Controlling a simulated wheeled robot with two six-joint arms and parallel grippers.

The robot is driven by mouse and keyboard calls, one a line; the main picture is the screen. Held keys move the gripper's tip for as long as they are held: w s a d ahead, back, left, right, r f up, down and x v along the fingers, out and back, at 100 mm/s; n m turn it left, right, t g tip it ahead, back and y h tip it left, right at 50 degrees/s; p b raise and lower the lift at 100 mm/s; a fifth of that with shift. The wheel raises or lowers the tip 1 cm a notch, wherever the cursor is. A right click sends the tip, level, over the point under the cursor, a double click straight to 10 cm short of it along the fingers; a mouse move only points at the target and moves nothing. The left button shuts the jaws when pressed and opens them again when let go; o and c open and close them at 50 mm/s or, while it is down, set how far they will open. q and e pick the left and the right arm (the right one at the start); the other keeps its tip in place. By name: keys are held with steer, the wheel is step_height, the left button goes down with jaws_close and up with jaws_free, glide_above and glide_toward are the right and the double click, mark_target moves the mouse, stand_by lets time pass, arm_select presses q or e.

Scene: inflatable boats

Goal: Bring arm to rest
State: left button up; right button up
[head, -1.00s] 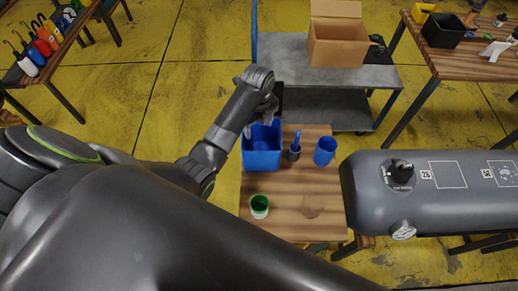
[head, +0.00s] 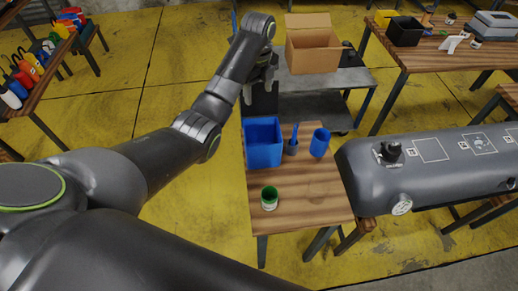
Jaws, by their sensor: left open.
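My left arm reaches in from the left. Its gripper (head: 259,90) hangs open and appears empty, behind the blue bin (head: 263,143) in the picture and in front of the grey cart (head: 325,82). A dark shape lies just below the gripper, and I cannot tell what it is. The bin stands on a small wooden table (head: 300,190). My right gripper is not in view.
On the small table are a dark holder with a blue-handled tool (head: 292,143), a blue cup (head: 320,142) and a green-and-white can (head: 269,198). A grey inflatable tube (head: 430,175) lies at right. A cardboard box (head: 313,50) sits on the cart.

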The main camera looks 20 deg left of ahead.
arm_select(q)
steer(key=s+a+f+n+t, duration=0.1)
steer(key=s+a+f+n, duration=0.2)
steer(key=s+f+n, duration=0.5)
steer(key=s+a+f+n+t, duration=0.15)
steer(key=s+f+n, duration=0.25)
steer(key=s+f, duration=0.5)
steer(key=s+a+r+n+t+y, duration=0.1)
steer(key=s+a+r+n, duration=0.15)
steer(key=s+n, duration=0.65)
steer(key=s+a+r+n+y, duration=0.1)
steer(key=s+r+n, duration=0.25)
steer(key=s, duration=1.05)
step_height(320, 180, down, 32)
steer(key=a+g+b, duration=0.1)
steer(key=b, duration=0.7)
steer(key=s+f+b, duration=0.3)
steer(key=s+f, duration=0.4)
steer(key=f, duration=0.4)
steer(key=s+d+f+g+h+b, duration=0.1)
steer(key=s+f+b, duration=0.2)
steer(key=s+f, duration=0.5)
step_height(320, 180, down, 4)
steer(key=shift+f+m, duration=0.1)
steer(key=shift+m, duration=0.35)
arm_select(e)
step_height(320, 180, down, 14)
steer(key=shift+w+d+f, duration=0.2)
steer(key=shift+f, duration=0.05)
